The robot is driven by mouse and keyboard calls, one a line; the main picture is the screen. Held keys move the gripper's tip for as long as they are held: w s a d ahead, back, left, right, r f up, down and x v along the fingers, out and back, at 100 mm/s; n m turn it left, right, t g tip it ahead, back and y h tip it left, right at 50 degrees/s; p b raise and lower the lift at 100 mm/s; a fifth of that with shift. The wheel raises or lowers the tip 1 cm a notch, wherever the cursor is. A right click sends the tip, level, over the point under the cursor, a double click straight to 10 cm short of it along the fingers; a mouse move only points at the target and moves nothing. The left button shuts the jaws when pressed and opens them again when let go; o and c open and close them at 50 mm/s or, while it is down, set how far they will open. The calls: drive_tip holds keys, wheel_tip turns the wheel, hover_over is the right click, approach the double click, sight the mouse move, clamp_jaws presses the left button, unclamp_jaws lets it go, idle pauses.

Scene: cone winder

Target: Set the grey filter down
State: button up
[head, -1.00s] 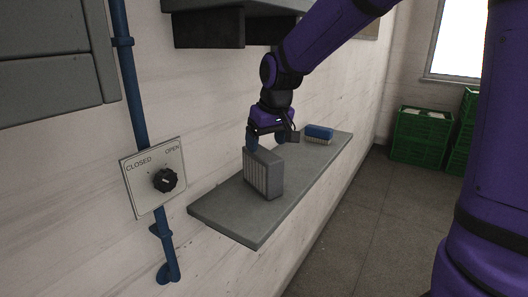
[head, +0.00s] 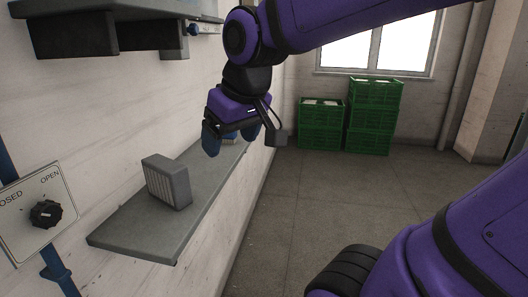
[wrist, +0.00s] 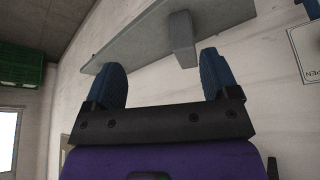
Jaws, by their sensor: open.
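The grey filter (head: 167,181) stands upright on the grey wall shelf (head: 133,232), its ribbed face turned toward the front. It also shows in the wrist view (wrist: 182,40), standing on the shelf (wrist: 130,40) beyond my fingertips. My gripper (head: 231,142) is open and empty, above and to the right of the filter in the head view, apart from it. In the wrist view my gripper's two blue fingers (wrist: 162,76) are spread wide with nothing between them.
A valve plate with a black knob (head: 46,214) is on the wall at left. Green crates (head: 371,117) stand by the far window. The floor (head: 320,205) between is clear.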

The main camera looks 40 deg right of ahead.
drive_tip(key=s+d+f, duration=0.1)
drive_tip(key=s, duration=0.6)
drive_tip(key=shift+s+d+m, duration=0.2)
drive_tip(key=shift+m, duration=0.2)
idle(0.7)
